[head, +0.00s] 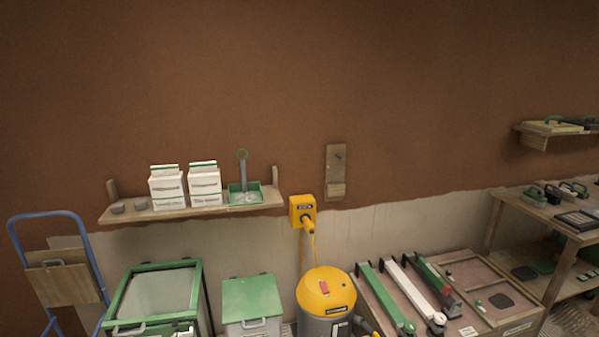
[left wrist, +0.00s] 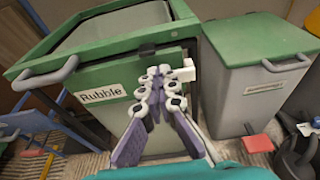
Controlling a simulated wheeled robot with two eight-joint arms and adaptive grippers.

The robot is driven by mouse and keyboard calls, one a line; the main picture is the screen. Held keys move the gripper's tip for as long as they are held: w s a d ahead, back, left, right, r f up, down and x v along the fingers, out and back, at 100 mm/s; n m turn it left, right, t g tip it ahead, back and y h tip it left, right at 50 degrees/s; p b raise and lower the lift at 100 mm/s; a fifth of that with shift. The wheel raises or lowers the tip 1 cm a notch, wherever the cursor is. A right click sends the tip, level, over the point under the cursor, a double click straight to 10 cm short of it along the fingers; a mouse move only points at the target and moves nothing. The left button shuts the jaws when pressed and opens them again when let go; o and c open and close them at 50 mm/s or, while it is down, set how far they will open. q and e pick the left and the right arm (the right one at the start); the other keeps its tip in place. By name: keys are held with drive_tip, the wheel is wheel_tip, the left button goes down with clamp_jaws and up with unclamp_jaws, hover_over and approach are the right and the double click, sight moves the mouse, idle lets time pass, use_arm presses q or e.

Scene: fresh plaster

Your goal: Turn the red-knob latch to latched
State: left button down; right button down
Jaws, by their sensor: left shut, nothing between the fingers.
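My left gripper (left wrist: 158,78) is shut and empty in the left wrist view. Its fingertips are in front of the green rim of a bin labelled "Rubble" (left wrist: 62,72), just right of the label. A small white block (left wrist: 187,72) shows at that rim, right beside the fingertips. I cannot make out a red knob there; the fingers cover part of the rim. I cannot tell whether they touch it. The same green-framed bin (head: 113,309) stands at the lower left in the head view. My right gripper is not in view.
A bin with a green lid (left wrist: 262,38) stands close on the right. A yellow vacuum (head: 343,283) stands further right. A red object (left wrist: 258,143) lies low near the bins. A shelf (head: 120,212) with boxes is on the wall above. A blue hand truck (head: 14,236) leans at left.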

use_arm(q)
drive_tip(key=shift+s+a+r, duration=0.1)
drive_tip(key=shift+a+r, duration=0.05)
drive_tip(key=shift+a, duration=0.3)
drive_tip(key=shift+s+a, duration=0.2)
drive_tip(key=shift+a, duration=0.5)
drive_tip(key=shift+a, duration=0.15)
idle(0.4)
drive_tip(key=shift+a+r, duration=0.15)
drive_tip(key=shift+r, duration=0.1)
